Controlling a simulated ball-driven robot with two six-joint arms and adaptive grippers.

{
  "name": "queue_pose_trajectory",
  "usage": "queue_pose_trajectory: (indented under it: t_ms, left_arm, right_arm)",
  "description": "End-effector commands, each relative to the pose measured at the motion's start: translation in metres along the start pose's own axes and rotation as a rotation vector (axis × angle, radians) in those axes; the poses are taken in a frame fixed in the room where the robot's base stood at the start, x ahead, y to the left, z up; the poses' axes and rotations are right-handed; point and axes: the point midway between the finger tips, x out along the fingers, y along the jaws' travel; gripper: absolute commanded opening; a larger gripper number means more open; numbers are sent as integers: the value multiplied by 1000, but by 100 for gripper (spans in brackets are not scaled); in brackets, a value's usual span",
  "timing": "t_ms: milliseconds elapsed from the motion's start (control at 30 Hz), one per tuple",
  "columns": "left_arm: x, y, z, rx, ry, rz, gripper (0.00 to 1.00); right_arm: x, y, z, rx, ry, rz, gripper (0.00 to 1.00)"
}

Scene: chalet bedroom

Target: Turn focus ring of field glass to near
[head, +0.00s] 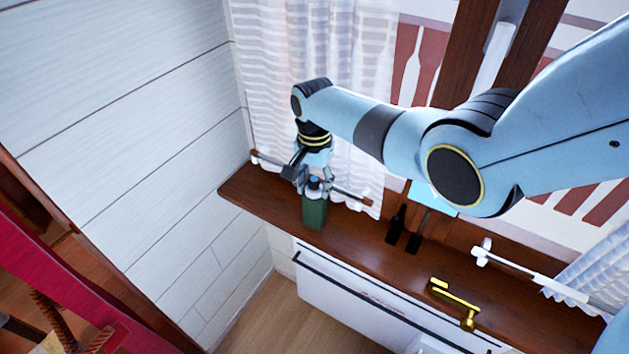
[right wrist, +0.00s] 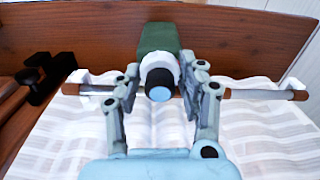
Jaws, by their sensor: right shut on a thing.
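The field glass (head: 314,213) is a dark green block with a dark eyepiece, standing on the brown wooden sill at the left end. In the right wrist view the green body (right wrist: 159,38) carries a white ring (right wrist: 158,60) and a black eyepiece with a blue lens (right wrist: 159,92). My right gripper (head: 315,183) reaches down onto its top. In the right wrist view the fingers of my right gripper (right wrist: 160,78) stand on both sides of the ring and are shut on it. Ring markings cannot be read. My left gripper is not in view.
A brass handle (head: 455,303) lies on the sill (head: 375,237) to the right. A curtain rod (head: 352,198) with a white sheer curtain (head: 325,50) runs close behind the field glass. Dark fittings (head: 396,225) stand mid-sill. A white plank wall (head: 120,110) is at left.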

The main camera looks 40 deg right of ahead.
Motion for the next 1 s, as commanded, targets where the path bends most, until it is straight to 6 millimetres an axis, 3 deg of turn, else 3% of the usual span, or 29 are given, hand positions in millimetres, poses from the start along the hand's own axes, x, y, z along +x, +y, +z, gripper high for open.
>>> queue_pose_trajectory:
  t_ms: [67,100,267,667,1000]
  left_arm:
    - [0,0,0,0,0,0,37]
    - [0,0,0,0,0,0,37]
    - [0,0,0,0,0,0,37]
    - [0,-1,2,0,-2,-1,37]
    - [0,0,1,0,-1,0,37]
  right_arm:
    - [0,0,0,0,1,-1,7]
    - [0,0,0,1,1,-1,42]
    - [0,0,0,1,1,-1,63]
    - [-9,-1,-1,1,2,-3,63]
    - [-78,-1,-1,1,4,-6,63]
